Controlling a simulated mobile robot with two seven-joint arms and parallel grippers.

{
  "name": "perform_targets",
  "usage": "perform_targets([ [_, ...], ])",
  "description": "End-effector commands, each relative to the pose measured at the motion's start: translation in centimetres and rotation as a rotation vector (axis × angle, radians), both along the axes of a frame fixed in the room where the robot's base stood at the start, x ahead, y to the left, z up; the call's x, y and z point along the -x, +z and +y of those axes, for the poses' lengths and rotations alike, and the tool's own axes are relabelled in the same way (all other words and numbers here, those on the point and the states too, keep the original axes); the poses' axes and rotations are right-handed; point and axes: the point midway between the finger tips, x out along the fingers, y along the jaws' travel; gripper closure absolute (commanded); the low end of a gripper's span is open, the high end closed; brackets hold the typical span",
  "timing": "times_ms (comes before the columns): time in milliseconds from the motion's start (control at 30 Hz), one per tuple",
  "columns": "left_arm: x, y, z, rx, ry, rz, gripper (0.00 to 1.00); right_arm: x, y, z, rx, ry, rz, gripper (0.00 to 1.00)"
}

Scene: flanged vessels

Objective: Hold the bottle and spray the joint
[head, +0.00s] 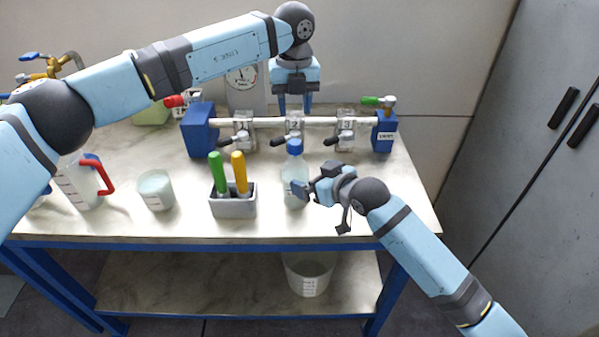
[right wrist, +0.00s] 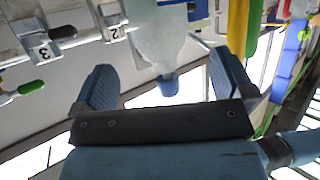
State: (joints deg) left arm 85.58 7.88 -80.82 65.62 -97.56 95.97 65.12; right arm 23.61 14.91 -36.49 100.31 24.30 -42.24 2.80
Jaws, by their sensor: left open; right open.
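A clear bottle with a blue cap (head: 294,172) stands upright on the table in front of the pipe. In the right wrist view the bottle (right wrist: 160,40) appears upside down, between my two fingers with gaps on both sides. My right gripper (head: 311,184) is open beside the bottle, coming from the right. Its fingers show in the right wrist view (right wrist: 163,86). The white pipe (head: 268,122) carries three clear numbered joints, including the middle joint (head: 294,125), each with a dark lever. My left gripper (head: 294,104) is open, pointing down above or behind the middle joint; its depth is unclear.
A holder (head: 233,206) with green and yellow handled tools stands left of the bottle. Further left are a beaker (head: 155,190) and a red-handled jug (head: 82,185). Blue blocks (head: 197,135) support the pipe. A bucket (head: 308,275) sits below.

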Motion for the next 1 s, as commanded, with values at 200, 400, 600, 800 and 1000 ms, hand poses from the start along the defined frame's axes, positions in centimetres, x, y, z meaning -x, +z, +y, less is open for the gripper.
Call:
perform_targets([
  [200, 0.0, 0.0, 0.0, 0.000, 0.000, 0.000, 0.57, -3.1, -1.6, 2.5, -0.001, 0.000, 0.001, 0.00],
  [400, 0.0, 0.0, 0.0, 0.000, 0.000, 0.000, 0.57, -5.0, -2.6, 3.9, -0.001, 0.000, 0.001, 0.00],
  [600, 0.0, 0.0, 0.0, 0.000, 0.000, 0.000, 0.57, -5.6, -3.0, 4.5, 0.001, 0.000, -0.001, 0.00],
  [800, 0.0, 0.0, 0.0, 0.000, 0.000, 0.000, 0.57, -5.6, -3.0, 4.5, 0.001, 0.000, -0.001, 0.00],
  [1000, 0.0, 0.0, 0.0, 0.000, 0.000, 0.000, 0.57, -5.6, -3.0, 4.4, 0.000, -0.001, 0.000, 0.37],
])
